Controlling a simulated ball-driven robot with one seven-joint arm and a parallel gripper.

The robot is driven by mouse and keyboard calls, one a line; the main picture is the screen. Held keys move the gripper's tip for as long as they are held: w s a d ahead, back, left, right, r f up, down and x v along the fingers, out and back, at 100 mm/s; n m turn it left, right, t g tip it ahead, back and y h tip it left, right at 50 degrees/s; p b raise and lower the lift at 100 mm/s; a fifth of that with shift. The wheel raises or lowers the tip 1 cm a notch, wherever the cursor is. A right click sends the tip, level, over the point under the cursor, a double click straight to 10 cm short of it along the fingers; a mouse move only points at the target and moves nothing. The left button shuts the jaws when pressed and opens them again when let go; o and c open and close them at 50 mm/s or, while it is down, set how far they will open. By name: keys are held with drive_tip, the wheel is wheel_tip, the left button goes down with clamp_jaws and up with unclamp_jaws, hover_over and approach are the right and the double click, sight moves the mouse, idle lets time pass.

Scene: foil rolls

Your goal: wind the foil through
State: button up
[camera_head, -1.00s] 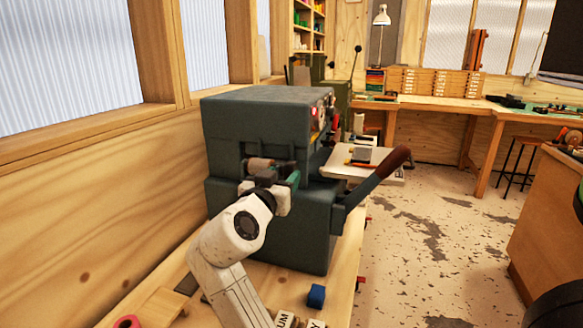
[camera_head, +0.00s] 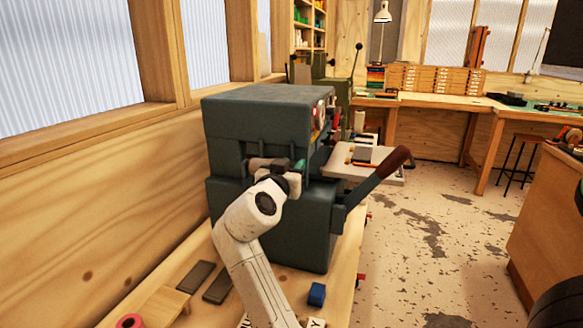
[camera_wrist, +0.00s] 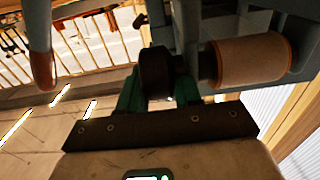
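The machine (camera_head: 265,115) is a dark grey-green box on the wooden bench. A copper-coloured roll (camera_head: 258,163) sits in its front recess; it shows larger at the right in the wrist view (camera_wrist: 252,60). A dark round knob (camera_wrist: 157,72) is in line with the roll, to its left in the wrist view. My gripper (camera_wrist: 158,88) has its green fingers on either side of this knob. The gripper also shows at the recess in the head view (camera_head: 296,168). Whether the fingers press on the knob cannot be told; my wrist hides part of the recess.
A brown-tipped lever (camera_head: 375,178) sticks out from the machine's right side. A blue block (camera_head: 316,294), dark flat bars (camera_head: 208,282) and a red ring (camera_head: 130,321) lie on the bench. A tray (camera_head: 352,168) stands behind the lever. Open floor lies to the right.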

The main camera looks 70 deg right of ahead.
clamp_jaws()
drive_tip(key=shift+r, duration=0.1)
drive_tip(key=shift+p, duration=0.35)
drive_tip(key=shift+r+y+p, duration=0.2)
drive_tip(key=shift+y+p, duration=0.4)
drive_tip(key=shift+p, duration=0.2)
drive_tip(key=y+p, duration=0.2)
drive_tip(key=p, duration=0.2)
drive_tip(key=shift+d+r, duration=0.15)
drive_tip(key=shift+r, duration=0.05)
drive_tip(key=y+p, duration=0.1)
drive_tip(key=p, duration=0.1)
drive_tip(key=y+p, duration=0.2)
drive_tip(key=p, duration=0.1)
drive_tip(key=y+p, duration=0.2)
drive_tip(key=shift+d+f+p, duration=0.25)
drive_tip(key=shift+p, duration=0.15)
drive_tip(key=y+p, duration=0.2)
drive_tip(key=p, duration=0.1)
drive_tip(key=shift+f+g, duration=0.3)
drive_tip(key=shift+f, duration=0.05)
drive_tip(key=shift+f+y, duration=0.15)
drive_tip(key=shift+y, duration=0.15)
